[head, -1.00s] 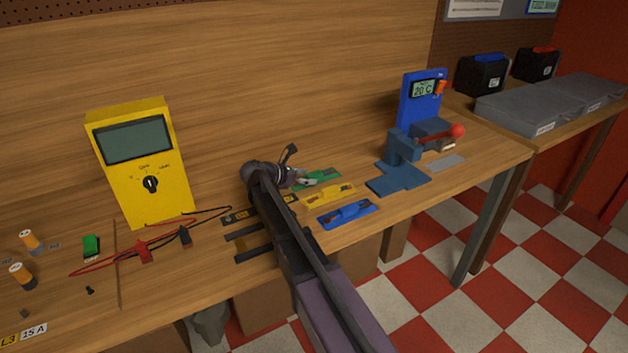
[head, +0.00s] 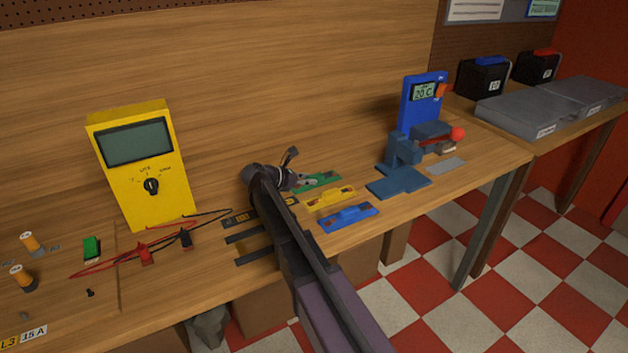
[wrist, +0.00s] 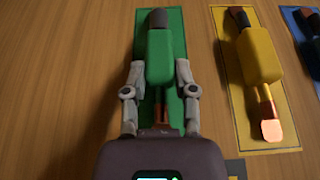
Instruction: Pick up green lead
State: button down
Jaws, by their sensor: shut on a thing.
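The green lead (wrist: 159,58) lies lengthwise over a green mat (wrist: 176,22) in the wrist view, with a dark far end and a copper-coloured near end. My gripper (wrist: 159,72) has a finger on each side of its green body and is shut on it. In the head view my gripper (head: 300,181) is at the green mat (head: 325,179), and my arm hides part of that spot. I cannot tell whether the lead is clear of the mat.
A yellow lead (wrist: 258,55) on its yellow mat lies just right, with a blue lead (head: 352,213) beyond. A yellow multimeter (head: 140,165) with red and black probes stands left. A blue press-like tool (head: 400,165) stands right. Bare wood lies behind the mats.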

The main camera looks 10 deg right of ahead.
jog(key=shift+r, duration=0.1)
notch_tip(320, 180, up, 3)
jog(key=p, duration=0.3)
jog(key=shift+r+p, duration=0.15)
jog(key=shift+p, duration=0.15)
jog(key=s+d, duration=0.2)
jog(key=s, duration=0.2)
jog(key=s+d+r+p, duration=0.1)
jog(key=s+d, duration=0.2)
jog(key=s, duration=0.2)
jog(key=s+d, duration=0.2)
jog(key=s, duration=0.3)
jog(key=shift+d+r, duration=0.25)
jog(key=shift+d, duration=0.05)
